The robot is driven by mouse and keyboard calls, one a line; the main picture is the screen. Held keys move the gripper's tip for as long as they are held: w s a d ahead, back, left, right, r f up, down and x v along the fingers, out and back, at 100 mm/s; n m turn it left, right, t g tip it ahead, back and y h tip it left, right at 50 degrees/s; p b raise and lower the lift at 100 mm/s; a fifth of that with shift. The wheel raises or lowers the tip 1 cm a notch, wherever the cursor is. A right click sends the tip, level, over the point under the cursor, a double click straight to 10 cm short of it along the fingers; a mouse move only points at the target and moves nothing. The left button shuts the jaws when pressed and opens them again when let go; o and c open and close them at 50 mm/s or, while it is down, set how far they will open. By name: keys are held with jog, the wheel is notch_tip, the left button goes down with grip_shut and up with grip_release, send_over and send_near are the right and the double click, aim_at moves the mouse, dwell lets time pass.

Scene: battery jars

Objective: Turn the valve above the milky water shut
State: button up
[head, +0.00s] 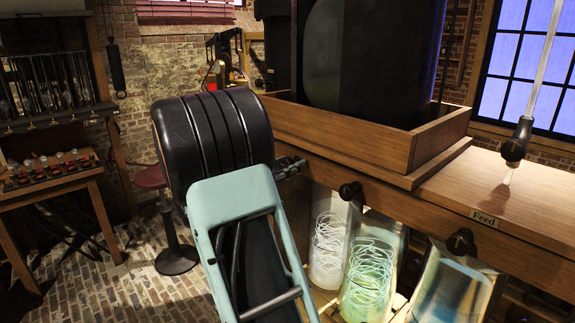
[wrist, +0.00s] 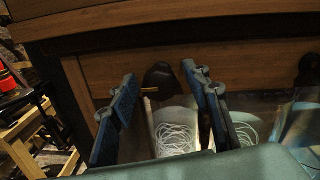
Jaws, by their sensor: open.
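A dark valve knob (head: 350,190) is on the wooden front beam, above the left glass jar (head: 328,250), which looks whitish and cloudy with pale coils inside. In the wrist view the knob (wrist: 162,76) shows between my fingers, with a small brass-coloured piece at its lower left. My gripper (head: 290,166) is open and empty, short of the knob and apparently not touching it. Its blue-padded fingers (wrist: 160,100) stand either side of the knob in the wrist view. A second jar (head: 368,280) glows greenish. Another dark knob (head: 460,241) is above a bluish jar (head: 455,290).
A wooden bench top (head: 510,195) with a "Feed" label (head: 484,218) lies right; a dark hanging fitting (head: 517,140) stands over it. A large dark tank (head: 375,60) sits in a wooden tray (head: 425,150). A stool (head: 175,250) and side table (head: 55,170) are left.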

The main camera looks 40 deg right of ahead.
jog(key=shift+c, duration=0.6)
jog(key=c, duration=1)
jog(key=shift+c, duration=0.2)
jog(key=shift+f+m+b, duration=0.15)
jog(key=shift+m+b, duration=0.15)
jog(key=shift+b, duration=0.25)
jog(key=m+b, duration=0.1)
jog(key=b, duration=0.1)
jog(key=m+b, duration=0.1)
jog(key=b, duration=0.1)
jog(key=shift+f+m, duration=0.2)
jog(key=shift+m, duration=0.1)
jog(key=m+b, duration=0.3)
jog(key=b, duration=0.1)
jog(key=m+b, duration=0.3)
jog(key=b, duration=0.2)
jog(key=shift+w+m+g+h, duration=0.1)
jog(key=shift+m+g+h, duration=0.2)
jog(key=m+b, duration=0.5)
jog(key=b, duration=0.2)
jog(key=shift+r+m, duration=0.1)
jog(key=shift+m, duration=0.3)
jog(key=m+b, duration=0.3)
jog(key=shift+r+g, duration=0.25)
jog(key=shift+g, duration=0.05)
jog(key=shift+r+m, duration=0.15)
jog(key=shift+m, duration=0.15)
